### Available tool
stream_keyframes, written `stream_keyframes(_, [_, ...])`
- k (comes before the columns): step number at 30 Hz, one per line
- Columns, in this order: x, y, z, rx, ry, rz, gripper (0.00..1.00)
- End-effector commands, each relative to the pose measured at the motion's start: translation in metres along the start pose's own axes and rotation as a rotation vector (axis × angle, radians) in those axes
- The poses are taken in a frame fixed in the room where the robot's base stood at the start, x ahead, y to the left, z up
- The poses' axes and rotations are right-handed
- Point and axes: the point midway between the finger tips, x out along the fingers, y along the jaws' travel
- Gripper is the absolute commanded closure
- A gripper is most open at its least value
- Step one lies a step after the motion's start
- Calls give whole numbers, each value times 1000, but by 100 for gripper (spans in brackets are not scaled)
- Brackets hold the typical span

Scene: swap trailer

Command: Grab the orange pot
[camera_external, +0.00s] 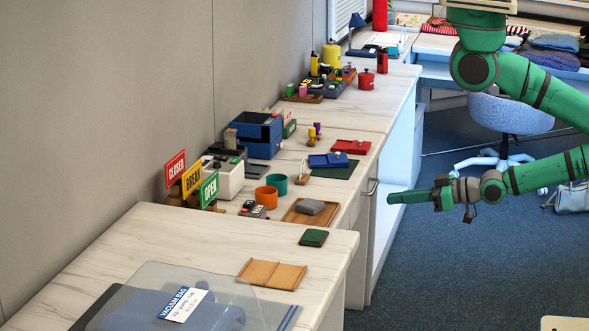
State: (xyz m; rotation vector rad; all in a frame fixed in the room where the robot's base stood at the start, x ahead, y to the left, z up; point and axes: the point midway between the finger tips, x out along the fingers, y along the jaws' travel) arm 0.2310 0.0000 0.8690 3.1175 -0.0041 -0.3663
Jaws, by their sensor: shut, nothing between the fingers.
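The orange pot (266,197) is a small, open-topped round pot. It stands upright on the pale marbled counter in the external view, just left of a teal pot (277,184) of similar shape. My green gripper (390,198) is shut and empty. It reaches in from the right and points left, in the air beyond the counter's front edge, well to the right of the orange pot. The two are clearly apart.
A wooden tray (293,219) with a grey block (310,207) lies between the orange pot and the counter's front edge. A white box (226,178) and the green OPEN sign (209,190) stand to its left. A small grey gadget (253,210) sits in front of it.

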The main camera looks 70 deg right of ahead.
Motion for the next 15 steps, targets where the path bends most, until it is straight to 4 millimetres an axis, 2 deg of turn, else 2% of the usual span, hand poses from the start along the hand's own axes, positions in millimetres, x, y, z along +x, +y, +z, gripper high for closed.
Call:
stream_keyframes(3, [0, 0, 0, 0, 0, 0, 98])
stream_keyframes(9, [0, 0, 0, 0, 0, 0, 50])
stream_keyframes(12, [0, 0, 0, 0, 0, 0, 30])
stream_keyframes(15, [0, 0, 0, 0, 0, 0, 30])
